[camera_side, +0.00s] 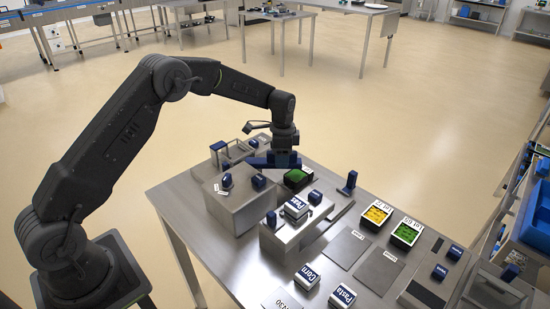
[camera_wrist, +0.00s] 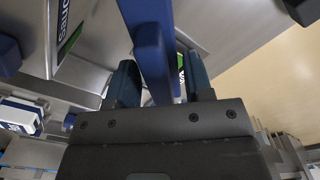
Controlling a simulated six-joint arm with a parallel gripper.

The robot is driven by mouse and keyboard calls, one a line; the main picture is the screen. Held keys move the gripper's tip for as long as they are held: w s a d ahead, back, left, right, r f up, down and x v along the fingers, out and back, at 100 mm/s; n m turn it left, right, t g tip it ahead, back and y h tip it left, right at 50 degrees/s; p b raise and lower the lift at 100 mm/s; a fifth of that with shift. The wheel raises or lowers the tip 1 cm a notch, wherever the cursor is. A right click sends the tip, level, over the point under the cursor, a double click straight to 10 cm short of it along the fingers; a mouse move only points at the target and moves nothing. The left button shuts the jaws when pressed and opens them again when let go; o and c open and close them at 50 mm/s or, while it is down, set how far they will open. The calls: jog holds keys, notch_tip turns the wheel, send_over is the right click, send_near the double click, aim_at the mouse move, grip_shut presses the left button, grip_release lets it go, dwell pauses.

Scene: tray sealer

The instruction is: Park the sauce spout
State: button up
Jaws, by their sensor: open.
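A long blue bar, seemingly the sauce spout (camera_wrist: 150,40), runs between the two fingers of my gripper (camera_wrist: 160,80) in the wrist view. The fingers stand apart, one on each side of the bar, with gaps visible. In the side view my gripper (camera_side: 286,158) is low over the back of the steel bench, at a blue part (camera_side: 259,161). A label reading "sauc" (camera_wrist: 64,22) shows at the wrist view's upper left. The far end of the bar is out of frame, and its mount is hidden.
A tray with green contents (camera_side: 297,178) lies just in front of my gripper. A steel box with blue knobs (camera_side: 240,205) stands to the left. A labelled tray (camera_side: 296,208) sits on a raised stand. Yellow (camera_side: 376,213) and green (camera_side: 407,232) trays lie to the right.

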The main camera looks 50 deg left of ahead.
jog(key=c, duration=0.5)
jog(key=shift+w+a+n, duration=0.45)
jog(key=shift+a+n, duration=0.1)
jog(key=shift+n, duration=0.45)
jog(key=shift+w+a+n, duration=0.35)
jog(key=shift+a+n, duration=0.2)
jog(key=shift+n, duration=0.45)
jog(key=shift+a, duration=0.1)
jog(key=shift+w+a+r+n, duration=0.1)
jog(key=shift+w+a+n, duration=0.1)
jog(key=shift+a+n, duration=0.6)
jog(key=shift+d, duration=0.25)
